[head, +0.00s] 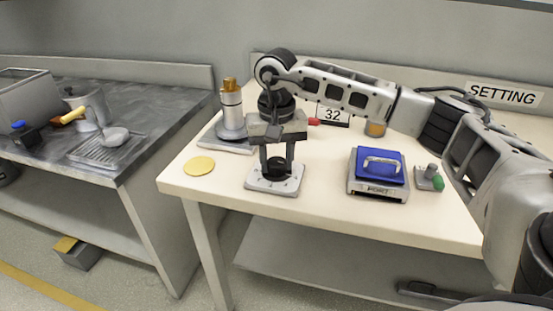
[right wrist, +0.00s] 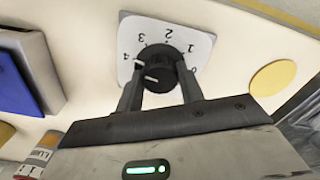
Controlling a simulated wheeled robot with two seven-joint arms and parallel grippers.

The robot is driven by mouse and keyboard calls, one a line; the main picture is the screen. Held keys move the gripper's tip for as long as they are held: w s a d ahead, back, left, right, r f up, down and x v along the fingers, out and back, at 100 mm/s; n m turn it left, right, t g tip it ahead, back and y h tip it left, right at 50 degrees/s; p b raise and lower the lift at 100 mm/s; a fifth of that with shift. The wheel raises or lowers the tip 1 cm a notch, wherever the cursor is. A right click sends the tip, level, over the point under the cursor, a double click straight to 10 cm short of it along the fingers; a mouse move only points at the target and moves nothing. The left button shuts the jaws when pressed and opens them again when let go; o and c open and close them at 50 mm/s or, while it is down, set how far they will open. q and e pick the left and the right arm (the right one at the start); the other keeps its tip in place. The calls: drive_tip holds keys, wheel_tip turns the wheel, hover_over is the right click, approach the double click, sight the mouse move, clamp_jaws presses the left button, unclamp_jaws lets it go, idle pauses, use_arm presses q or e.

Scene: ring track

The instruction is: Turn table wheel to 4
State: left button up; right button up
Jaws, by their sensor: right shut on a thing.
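The table wheel is a black knob (head: 277,165) on a pale square dial plate (head: 258,183) near the front left of the cream table. The right wrist view shows the knob (right wrist: 156,66) and the plate (right wrist: 190,32) with numbers 0 to 4 around it, upside down. White marks show on the knob's side toward the 4; the exact pointer setting is hard to read. My right gripper (head: 277,160) reaches down from above, its two fingers shut on the knob's sides, also in the right wrist view (right wrist: 160,85). My left gripper is not in view.
A blue-topped device (head: 379,167) and a small green-knobbed part (head: 430,178) stand to the right. A yellow disc (head: 199,165) lies left of the dial. A silver cylinder (head: 231,112) stands behind it.

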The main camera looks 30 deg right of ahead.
sight(276, 161)
drive_tip(key=shift+r, duration=0.1)
drive_tip(key=o, duration=1)
use_arm(q)
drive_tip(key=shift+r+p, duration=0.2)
drive_tip(key=shift+p, duration=0.65)
use_arm(e)
wheel_tip(276, 161, up, 16)
drive_tip(key=shift+f, duration=0.1)
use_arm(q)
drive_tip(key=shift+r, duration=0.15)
